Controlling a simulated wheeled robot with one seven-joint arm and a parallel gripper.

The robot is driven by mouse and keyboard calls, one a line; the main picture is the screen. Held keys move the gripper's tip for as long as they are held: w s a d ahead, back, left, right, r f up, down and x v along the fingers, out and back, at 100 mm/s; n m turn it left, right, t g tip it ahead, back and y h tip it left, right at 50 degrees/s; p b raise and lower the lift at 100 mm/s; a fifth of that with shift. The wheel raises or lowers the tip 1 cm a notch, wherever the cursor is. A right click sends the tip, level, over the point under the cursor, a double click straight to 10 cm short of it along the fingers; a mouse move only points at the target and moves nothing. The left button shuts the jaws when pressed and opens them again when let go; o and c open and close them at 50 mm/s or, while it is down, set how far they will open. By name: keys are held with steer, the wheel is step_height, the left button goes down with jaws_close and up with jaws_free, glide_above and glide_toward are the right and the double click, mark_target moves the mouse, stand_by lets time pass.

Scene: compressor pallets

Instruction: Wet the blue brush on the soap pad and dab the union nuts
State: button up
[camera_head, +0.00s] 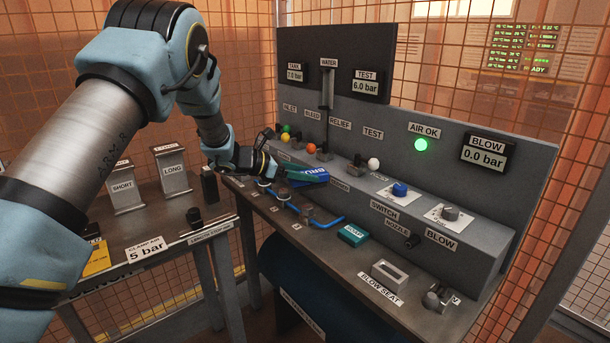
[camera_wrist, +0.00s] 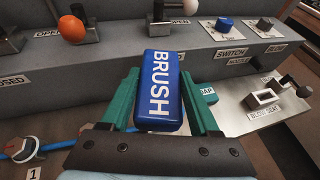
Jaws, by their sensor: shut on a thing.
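My gripper (camera_wrist: 157,88) has green fingers closed on the sides of the blue brush (camera_wrist: 158,104), with its BRUSH lettering facing the wrist camera. In the head view the brush (camera_head: 314,173) is held above the bench, near the blue pipe (camera_head: 328,223). The teal soap pad (camera_head: 353,234) lies on the bench to the right of the pipe. In the wrist view it is hidden behind the right finger, with only part of its label showing. Union nuts sit along the pipe, including one (camera_head: 307,211) near its middle; one by label 1 (camera_wrist: 22,148) shows at lower left in the wrist view.
A console with coloured valve knobs, a blue switch (camera_head: 400,189) and a blow knob (camera_head: 450,214) rises behind the bench. A blow seat (camera_head: 390,274) stands at the front right. A side table (camera_head: 150,222) at left carries SHORT and LONG blocks. Wire fencing surrounds the area.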

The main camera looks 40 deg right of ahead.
mark_target(305, 190)
steer(key=shift+f+b, duration=0.45)
steer(key=shift+f, duration=2.15)
steer(key=shift+f+b, duration=0.55)
steer(key=shift+b, duration=0.2)
steer(key=shift+r, duration=3.05)
steer(key=shift+s+f, duration=0.1)
